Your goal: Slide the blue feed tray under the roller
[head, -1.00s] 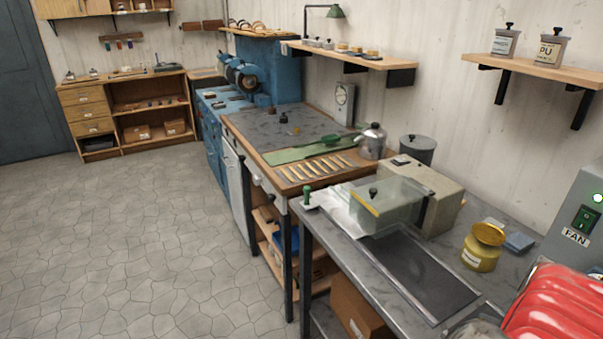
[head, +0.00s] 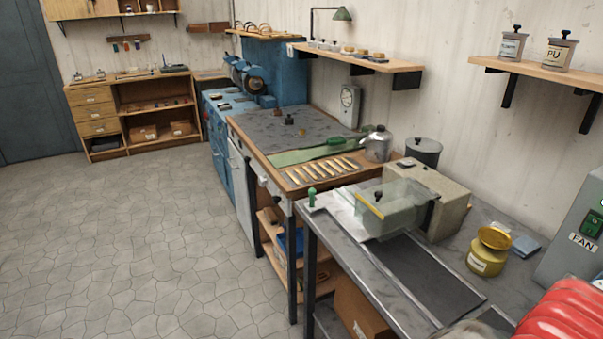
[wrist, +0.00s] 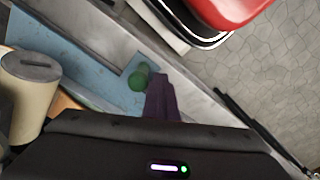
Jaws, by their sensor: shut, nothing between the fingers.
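The blue feed tray (wrist: 88,72) shows in the wrist view as a flat light-blue strip, with a green knob (wrist: 138,78) on its plate at the near end. My gripper (wrist: 160,92) is shut and empty, its dark purple fingers just right of the knob. I cannot tell whether they touch it. A cream cylinder (wrist: 22,105) with a dark slot in its top stands beside the strip at the left; whether it belongs to the roller is unclear. I cannot pick out the blue tray or the roller in the head view.
A grey metal edge (wrist: 85,25) runs along the strip, with open floor (wrist: 285,70) beyond. In the head view, a metal bench (head: 365,270) carries a clear-sided box (head: 390,212), a beige block (head: 440,197) and a yellow tin (head: 487,257). Tiled floor (head: 120,240) is clear at left.

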